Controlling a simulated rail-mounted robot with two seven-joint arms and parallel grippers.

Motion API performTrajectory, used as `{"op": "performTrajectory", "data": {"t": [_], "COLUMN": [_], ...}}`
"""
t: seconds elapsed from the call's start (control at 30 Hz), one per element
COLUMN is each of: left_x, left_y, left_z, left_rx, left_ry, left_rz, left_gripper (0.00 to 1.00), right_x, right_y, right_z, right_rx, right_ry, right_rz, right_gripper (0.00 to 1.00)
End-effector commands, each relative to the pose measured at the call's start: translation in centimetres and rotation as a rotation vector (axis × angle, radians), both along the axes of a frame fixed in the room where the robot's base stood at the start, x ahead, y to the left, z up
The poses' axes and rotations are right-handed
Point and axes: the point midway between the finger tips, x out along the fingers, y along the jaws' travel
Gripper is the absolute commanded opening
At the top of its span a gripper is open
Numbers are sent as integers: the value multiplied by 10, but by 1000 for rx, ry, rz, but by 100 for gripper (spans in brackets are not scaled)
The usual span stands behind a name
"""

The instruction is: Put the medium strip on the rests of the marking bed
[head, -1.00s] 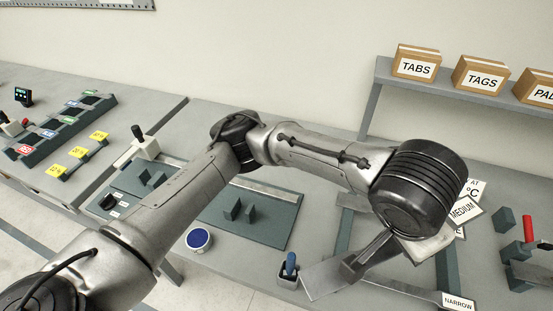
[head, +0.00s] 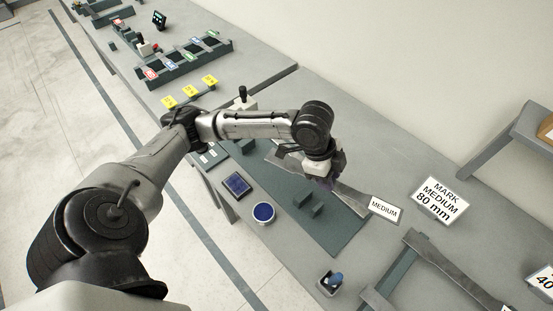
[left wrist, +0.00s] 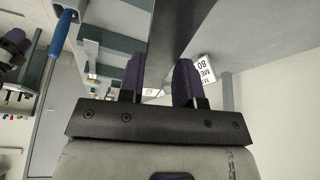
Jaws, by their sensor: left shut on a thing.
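The medium strip (head: 352,199) is a flat grey metal bar with a white MEDIUM tag at its right end. My left gripper (head: 327,182) is shut on it near its middle. In the left wrist view the strip (left wrist: 176,35) runs away between the purple fingers (left wrist: 160,82). The marking bed (head: 335,236) is a dark green plate with small upright blocks as rests (head: 310,204). The strip is over the bed's far side, behind these blocks in the picture; whether it touches anything is unclear. My right gripper is not in view.
A MARK MEDIUM 80 mm card (head: 439,201) lies at the right. A round blue pad (head: 264,212), a dark blue pad (head: 237,185) and a blue-handled tool in a holder (head: 331,282) are near the front edge.

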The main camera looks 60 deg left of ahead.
Motion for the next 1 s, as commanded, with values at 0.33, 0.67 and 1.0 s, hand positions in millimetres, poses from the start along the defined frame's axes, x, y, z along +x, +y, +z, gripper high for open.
{"op": "performTrajectory", "data": {"t": [0.33, 0.67, 1.0], "left_x": [-30, -42, -52], "left_y": [63, 100, 163], "left_z": [-11, -29, -67], "left_rx": [-1, 2, 1], "left_ry": [1, 3, 3], "left_rz": [-225, -289, -289], "left_gripper": [0, 0, 0], "right_x": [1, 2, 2], "right_y": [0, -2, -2], "right_z": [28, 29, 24], "right_rx": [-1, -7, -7], "right_ry": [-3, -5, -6], "right_rz": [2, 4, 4], "right_gripper": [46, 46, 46]}}
